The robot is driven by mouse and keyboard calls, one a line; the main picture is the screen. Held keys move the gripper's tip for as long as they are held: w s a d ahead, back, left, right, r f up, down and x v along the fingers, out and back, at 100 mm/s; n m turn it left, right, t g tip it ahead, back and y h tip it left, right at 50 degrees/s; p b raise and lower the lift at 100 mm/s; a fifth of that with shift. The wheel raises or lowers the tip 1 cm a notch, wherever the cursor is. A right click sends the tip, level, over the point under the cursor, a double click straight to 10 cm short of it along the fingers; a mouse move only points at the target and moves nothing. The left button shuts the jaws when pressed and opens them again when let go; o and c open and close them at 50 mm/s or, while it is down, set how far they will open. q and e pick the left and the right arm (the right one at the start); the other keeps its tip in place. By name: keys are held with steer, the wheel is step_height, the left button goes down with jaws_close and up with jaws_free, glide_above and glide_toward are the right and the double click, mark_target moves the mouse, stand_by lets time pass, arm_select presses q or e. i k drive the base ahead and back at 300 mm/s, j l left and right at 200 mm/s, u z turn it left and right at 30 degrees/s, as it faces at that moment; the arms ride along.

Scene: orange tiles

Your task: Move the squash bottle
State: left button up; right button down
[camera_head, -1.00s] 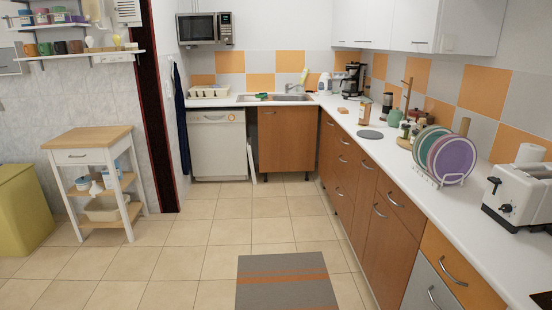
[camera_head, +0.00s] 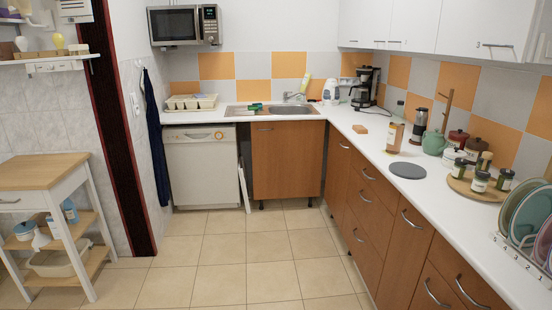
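A bottle with a pale label and amber-brown contents (camera_head: 395,137) stands upright on the right-hand white counter, behind a dark grey round mat. A slim yellow-green bottle (camera_head: 305,82) stands behind the sink near the tap. I cannot tell from the labels which of these is the squash bottle. Neither of my grippers is in view, and nothing touches either bottle.
A wooden-topped trolley (camera_head: 40,172) stands left. The tiled floor (camera_head: 245,265) ahead is clear.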

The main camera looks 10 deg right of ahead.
mark_target(398, 118)
steer(key=i+z, duration=0.1)
steer(key=i, duration=0.5)
steer(key=i+j, duration=0.1)
steer(key=i, duration=0.5)
steer(key=i+j+z, duration=0.15)
steer(key=i, duration=0.45)
